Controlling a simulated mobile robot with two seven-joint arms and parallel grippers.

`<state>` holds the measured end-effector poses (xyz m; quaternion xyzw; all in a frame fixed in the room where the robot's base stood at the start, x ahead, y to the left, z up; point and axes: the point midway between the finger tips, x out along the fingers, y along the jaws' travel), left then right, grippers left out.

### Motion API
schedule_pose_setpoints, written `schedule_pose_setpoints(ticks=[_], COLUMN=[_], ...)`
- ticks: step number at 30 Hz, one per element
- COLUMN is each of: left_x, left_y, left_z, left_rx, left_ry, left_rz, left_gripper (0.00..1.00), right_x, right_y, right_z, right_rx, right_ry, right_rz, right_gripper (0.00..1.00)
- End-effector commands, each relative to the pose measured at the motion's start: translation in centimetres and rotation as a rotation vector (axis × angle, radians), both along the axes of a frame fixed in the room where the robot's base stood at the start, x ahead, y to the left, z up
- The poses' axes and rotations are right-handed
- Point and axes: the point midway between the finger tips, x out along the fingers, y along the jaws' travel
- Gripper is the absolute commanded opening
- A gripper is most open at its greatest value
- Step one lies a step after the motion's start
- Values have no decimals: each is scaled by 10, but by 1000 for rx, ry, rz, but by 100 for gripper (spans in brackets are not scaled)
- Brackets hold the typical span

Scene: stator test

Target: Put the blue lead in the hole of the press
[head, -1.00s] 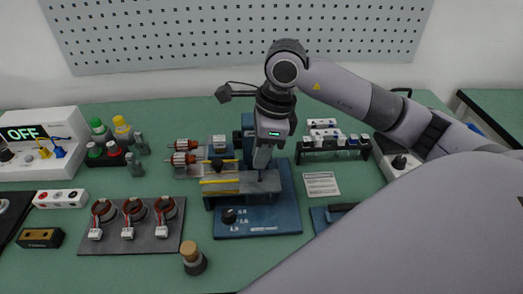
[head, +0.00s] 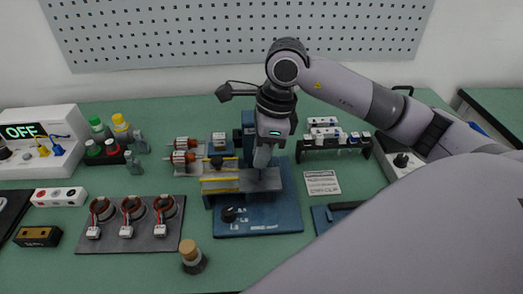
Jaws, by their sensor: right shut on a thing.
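The press (head: 288,195) stands mid-table on a blue base, with a grey bed, a yellow-striped block (head: 220,178) and a black knob on its front. My right gripper (head: 262,168) points down over the right part of the bed. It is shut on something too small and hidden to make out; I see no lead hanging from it. The press hole is not distinguishable. A blue plug (head: 58,150) with a lead shows at the tester (head: 35,130) on the far left, beside a yellow plug. My left gripper is not in view.
Left of the press are red-and-copper rotors (head: 184,157) in a holder and a dark mat (head: 155,240) with several coils. A cork-topped jar (head: 191,254) stands in front. A rack (head: 335,142) and a printed card (head: 322,183) are to the right.

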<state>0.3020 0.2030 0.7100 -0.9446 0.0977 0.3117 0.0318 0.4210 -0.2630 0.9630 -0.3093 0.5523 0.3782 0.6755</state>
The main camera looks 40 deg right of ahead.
Motion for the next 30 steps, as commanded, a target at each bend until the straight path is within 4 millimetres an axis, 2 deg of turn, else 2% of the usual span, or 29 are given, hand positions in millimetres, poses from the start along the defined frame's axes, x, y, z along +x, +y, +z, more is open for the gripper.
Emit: schedule_pose_setpoints(ticks=[30], left_x=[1], left_y=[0], left_z=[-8], left_rx=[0], left_ry=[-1], left_rz=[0], left_gripper=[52], right_x=[0], right_y=[0], right_z=[-7], right_rx=[0], right_ry=[0], right_rz=[0], right_gripper=[0])
